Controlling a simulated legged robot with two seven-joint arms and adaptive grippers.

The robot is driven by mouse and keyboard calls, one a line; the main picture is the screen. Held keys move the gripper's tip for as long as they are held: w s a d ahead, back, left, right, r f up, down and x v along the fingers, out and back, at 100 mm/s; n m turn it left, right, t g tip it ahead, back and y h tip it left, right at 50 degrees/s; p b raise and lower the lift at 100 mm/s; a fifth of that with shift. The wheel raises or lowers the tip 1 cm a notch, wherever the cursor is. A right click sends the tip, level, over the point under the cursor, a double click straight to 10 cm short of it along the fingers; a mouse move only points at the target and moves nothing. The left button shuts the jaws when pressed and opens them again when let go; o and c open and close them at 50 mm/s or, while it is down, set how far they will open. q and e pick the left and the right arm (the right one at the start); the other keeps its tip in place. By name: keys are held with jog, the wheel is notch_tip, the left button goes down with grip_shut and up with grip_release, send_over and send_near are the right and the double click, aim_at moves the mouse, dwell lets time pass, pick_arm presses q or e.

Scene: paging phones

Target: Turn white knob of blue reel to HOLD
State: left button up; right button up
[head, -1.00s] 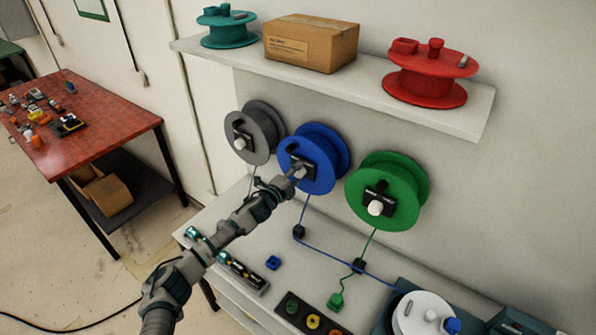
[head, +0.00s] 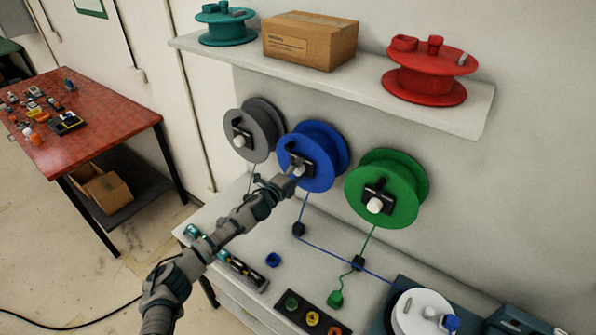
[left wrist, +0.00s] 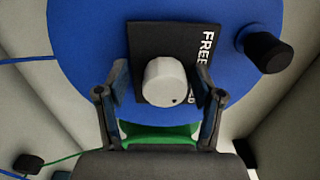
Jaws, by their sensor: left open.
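The blue reel (head: 325,158) is on the wall between a grey reel and a green reel. In the left wrist view its blue face (left wrist: 85,50) fills the upper part. Its white knob (left wrist: 165,82) sits on a black plate (left wrist: 148,38) that reads FREE, with another label partly hidden by the right finger. My left gripper (left wrist: 160,95) is open, with one finger on each side of the knob and a gap on both sides. In the head view the left gripper (head: 295,172) is at the reel's front and mostly covers the knob. My right gripper is not in view.
The grey reel (head: 262,118) and green reel (head: 400,170) flank the blue one. A shelf (head: 360,88) with a box and reels is above. A black handle (left wrist: 268,52) sticks out from the blue face to the right of the plate.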

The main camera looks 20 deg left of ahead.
pick_arm(q)
jog(key=v, duration=1.2)
